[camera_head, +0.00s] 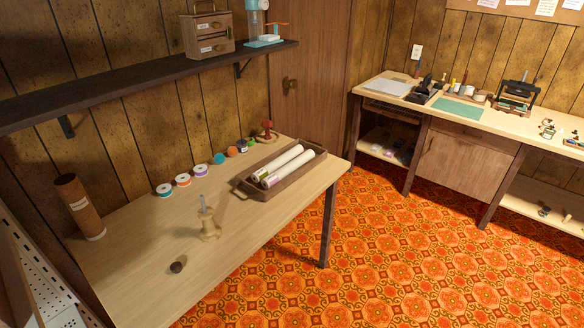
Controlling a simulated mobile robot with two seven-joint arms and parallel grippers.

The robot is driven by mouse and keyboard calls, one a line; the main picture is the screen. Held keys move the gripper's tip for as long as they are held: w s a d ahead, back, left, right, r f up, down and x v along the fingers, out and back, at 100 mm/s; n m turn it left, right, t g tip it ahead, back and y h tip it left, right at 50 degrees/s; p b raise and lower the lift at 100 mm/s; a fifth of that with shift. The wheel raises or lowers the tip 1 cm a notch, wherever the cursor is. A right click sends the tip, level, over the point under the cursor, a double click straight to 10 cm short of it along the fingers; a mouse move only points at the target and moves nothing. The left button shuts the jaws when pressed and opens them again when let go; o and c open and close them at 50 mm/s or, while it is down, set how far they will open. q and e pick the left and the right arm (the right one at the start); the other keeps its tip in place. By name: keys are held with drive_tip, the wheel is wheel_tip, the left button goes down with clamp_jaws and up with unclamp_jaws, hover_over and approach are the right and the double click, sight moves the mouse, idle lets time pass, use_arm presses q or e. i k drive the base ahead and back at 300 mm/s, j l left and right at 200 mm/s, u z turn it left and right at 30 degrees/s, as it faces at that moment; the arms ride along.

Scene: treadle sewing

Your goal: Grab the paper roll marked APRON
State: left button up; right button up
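Pale paper rolls (284,165) lie side by side in a brown wooden tray (245,190) on the near table. Their near ends carry coloured markings, one greenish and one reddish. The markings are too small to read, so I cannot tell which roll says APRON. Neither of my grippers is in view.
Several thread spools (201,170) line the wall side of the table (140,240). A pale spool-like stand (208,224) and a small dark round object (177,267) sit nearer the front. A dark shelf (130,82) overhangs the back. Patterned floor (400,260) is clear.

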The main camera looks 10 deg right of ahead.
sight(274, 178)
drive_tip(key=i+l, duration=0.25)
drive_tip(key=l, duration=0.15)
drive_tip(key=i+l, duration=0.2)
drive_tip(key=l, duration=0.25)
drive_tip(key=i+l+z, duration=0.1)
drive_tip(key=i+l, duration=0.15)
drive_tip(key=l, duration=0.15)
drive_tip(key=i+l, duration=0.2)
drive_tip(key=l, duration=0.2)
